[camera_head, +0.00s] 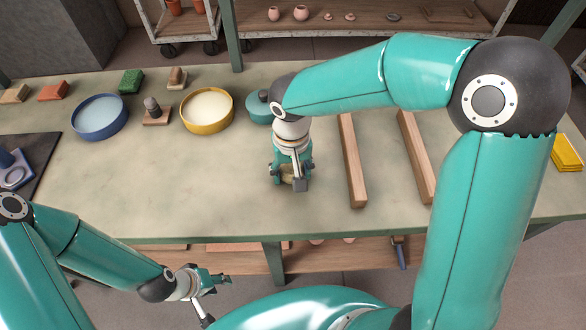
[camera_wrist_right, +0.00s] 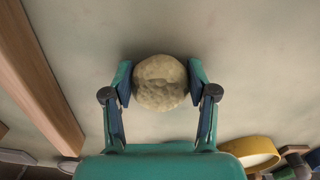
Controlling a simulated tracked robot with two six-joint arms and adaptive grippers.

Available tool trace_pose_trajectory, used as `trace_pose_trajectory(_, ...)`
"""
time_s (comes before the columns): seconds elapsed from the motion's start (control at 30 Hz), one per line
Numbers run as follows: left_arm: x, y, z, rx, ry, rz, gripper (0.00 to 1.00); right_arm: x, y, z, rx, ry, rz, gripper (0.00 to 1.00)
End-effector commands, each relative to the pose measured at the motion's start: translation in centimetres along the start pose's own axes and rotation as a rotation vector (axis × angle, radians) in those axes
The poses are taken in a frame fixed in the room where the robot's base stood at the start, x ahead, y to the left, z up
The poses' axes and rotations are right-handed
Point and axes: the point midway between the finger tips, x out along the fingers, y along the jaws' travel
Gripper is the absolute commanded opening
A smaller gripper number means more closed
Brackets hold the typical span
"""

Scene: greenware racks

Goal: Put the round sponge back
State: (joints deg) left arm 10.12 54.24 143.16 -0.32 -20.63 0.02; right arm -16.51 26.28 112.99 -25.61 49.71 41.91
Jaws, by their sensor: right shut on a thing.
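The round sponge (camera_wrist_right: 160,83) is a pale beige, rough ball. In the right wrist view it sits between the two fingers of my right gripper (camera_wrist_right: 160,88), which is shut on it. In the head view my right gripper (camera_head: 292,178) points down over the middle of the table, with the sponge partly hidden between its fingers. I cannot tell whether the sponge touches the table top. My left gripper (camera_head: 222,280) is low, in front of the table's near edge, away from the sponge; its fingers are too small to judge.
On the table (camera_head: 150,205) stand a blue bowl (camera_head: 99,134), a yellow bowl (camera_head: 230,123) and a teal pot (camera_head: 258,116). Two wooden bars (camera_head: 353,165) lie to the right. Green (camera_head: 131,80) and red (camera_head: 53,91) blocks lie back left. Yellow cloths (camera_head: 566,152) are far right. The front middle is clear.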

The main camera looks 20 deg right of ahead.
Motion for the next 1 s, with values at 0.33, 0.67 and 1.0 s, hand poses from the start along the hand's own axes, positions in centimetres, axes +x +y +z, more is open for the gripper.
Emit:
trace_pose_trajectory(0.33, 0.2, -0.1, 0.0, 0.0, 0.0, 0.0, 0.4, 0.1, 0.0, 0.0, -0.001, 0.0, 0.0, 0.73)
trace_pose_trajectory(0.67, 0.2, -0.1, 0.0, 0.0, 0.0, 0.0, 0.4, 0.1, -0.1, 0.0, -0.002, 0.0, 0.0, 0.83)
trace_pose_trajectory(1.0, -0.1, 0.0, 0.0, 0.0, 0.0, 0.0, 0.4, -2.7, -0.1, -0.1, -0.001, 0.005, -0.002, 0.83)
